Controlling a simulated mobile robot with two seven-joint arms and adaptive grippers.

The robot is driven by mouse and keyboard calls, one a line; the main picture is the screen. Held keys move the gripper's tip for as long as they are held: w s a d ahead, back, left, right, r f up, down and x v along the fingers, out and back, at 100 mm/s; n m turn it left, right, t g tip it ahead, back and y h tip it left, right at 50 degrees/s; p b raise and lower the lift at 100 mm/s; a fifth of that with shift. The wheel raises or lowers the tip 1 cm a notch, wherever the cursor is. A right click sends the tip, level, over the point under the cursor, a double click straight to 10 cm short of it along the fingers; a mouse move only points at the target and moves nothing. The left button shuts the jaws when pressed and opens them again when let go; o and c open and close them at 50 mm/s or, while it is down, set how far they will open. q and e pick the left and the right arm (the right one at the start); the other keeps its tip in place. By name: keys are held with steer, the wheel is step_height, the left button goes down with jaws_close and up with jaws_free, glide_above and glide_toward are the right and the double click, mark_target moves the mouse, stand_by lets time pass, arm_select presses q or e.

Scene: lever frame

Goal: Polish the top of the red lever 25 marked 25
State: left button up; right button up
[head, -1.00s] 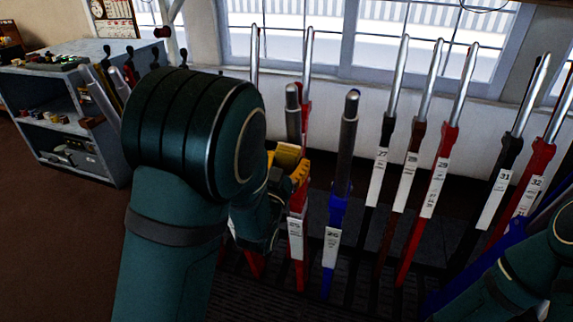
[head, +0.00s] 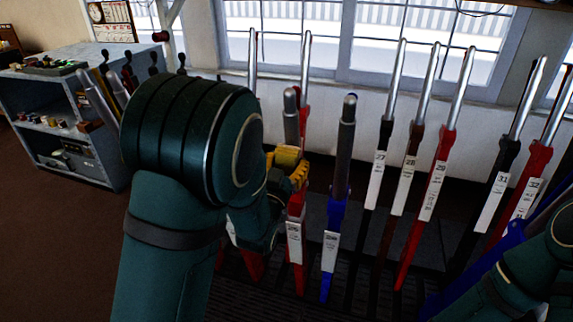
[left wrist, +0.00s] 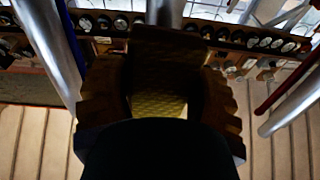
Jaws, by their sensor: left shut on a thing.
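The red lever 25 (head: 296,251) stands in the row, with a white plate low on its red shaft and a grey metal handle (head: 291,101) rising above my gripper. My left gripper (head: 290,168), with orange-yellow fingers, is at the middle of this lever, below the handle's top. It is shut on a yellow cloth or pad (head: 287,155). In the left wrist view the textured pad (left wrist: 158,92) sits between the dark fingers, with a metal handle (left wrist: 165,12) just beyond it. Whether the pad touches the lever cannot be told. My right gripper is out of view.
The blue lever 26 (head: 330,250) stands close at right of lever 25. Levers 27 (head: 376,180), 28 (head: 405,185) and red 29 (head: 433,190) follow. A grey shelf unit (head: 55,100) is at left. Windows (head: 390,45) are behind.

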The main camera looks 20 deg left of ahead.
arm_select(q)
steer(key=shift+w+r, duration=0.15)
steer(key=shift+w, duration=0.35)
steer(key=shift+r, duration=0.1)
